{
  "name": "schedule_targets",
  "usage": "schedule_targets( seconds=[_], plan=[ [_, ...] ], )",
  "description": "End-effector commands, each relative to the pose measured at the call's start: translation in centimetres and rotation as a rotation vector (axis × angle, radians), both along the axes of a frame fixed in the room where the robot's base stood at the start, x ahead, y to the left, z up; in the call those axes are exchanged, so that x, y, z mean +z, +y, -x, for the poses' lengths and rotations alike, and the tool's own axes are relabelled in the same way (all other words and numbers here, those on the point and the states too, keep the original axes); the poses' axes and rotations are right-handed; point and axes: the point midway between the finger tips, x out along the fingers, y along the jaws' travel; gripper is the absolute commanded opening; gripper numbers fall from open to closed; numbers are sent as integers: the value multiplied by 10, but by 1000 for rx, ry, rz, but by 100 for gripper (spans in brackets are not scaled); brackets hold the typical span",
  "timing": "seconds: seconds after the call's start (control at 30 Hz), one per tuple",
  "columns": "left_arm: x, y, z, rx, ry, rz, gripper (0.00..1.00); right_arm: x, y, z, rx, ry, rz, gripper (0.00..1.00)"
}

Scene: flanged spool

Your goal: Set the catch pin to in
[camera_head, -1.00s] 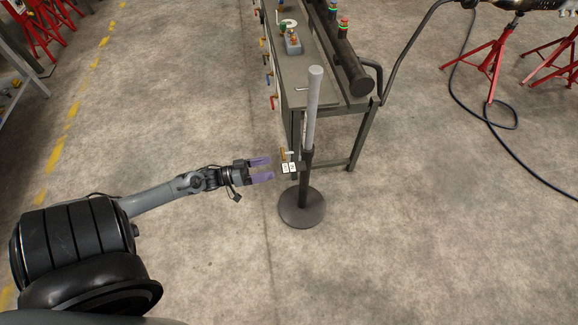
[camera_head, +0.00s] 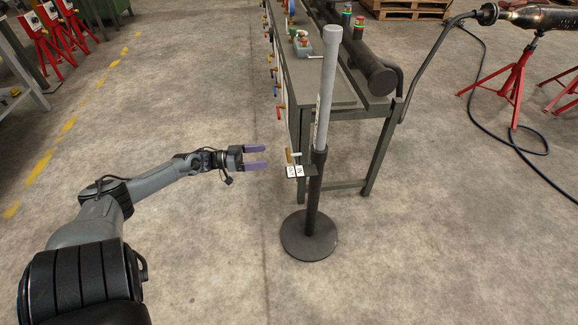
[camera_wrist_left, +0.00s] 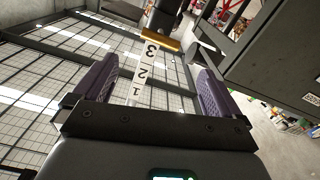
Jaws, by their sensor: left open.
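A brass-coloured catch pin (camera_head: 289,155) stands out from the side of an upright post. Beside it are small white label plates (camera_head: 295,171) on a dark bracket; their lettering is too small to read. The post has a light grey upper tube (camera_head: 328,90) in a dark lower tube (camera_head: 315,185) on a round base (camera_head: 308,235). My left gripper (camera_head: 262,157) is open and empty, just left of the pin and apart from it. In the left wrist view a brass bar (camera_wrist_left: 158,42) shows beyond my open fingers (camera_wrist_left: 157,82), and a white number scale (camera_wrist_left: 144,72) runs along the tube.
A grey workbench (camera_head: 318,88) with coloured handles along its side stands behind the post. A dark cylinder (camera_head: 365,65) lies along it. Red stands (camera_head: 515,85) and a black cable (camera_head: 490,130) are at the right. The floor around my left arm is clear.

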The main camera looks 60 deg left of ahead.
Motion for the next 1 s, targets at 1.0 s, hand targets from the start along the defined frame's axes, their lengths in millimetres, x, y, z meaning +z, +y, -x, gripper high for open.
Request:
schedule_targets(
  seconds=[1.0],
  plan=[
    [-8,-42,-99,0,-2,1,99,-65,0,0,-1,-1,-1,43]
  ],
)
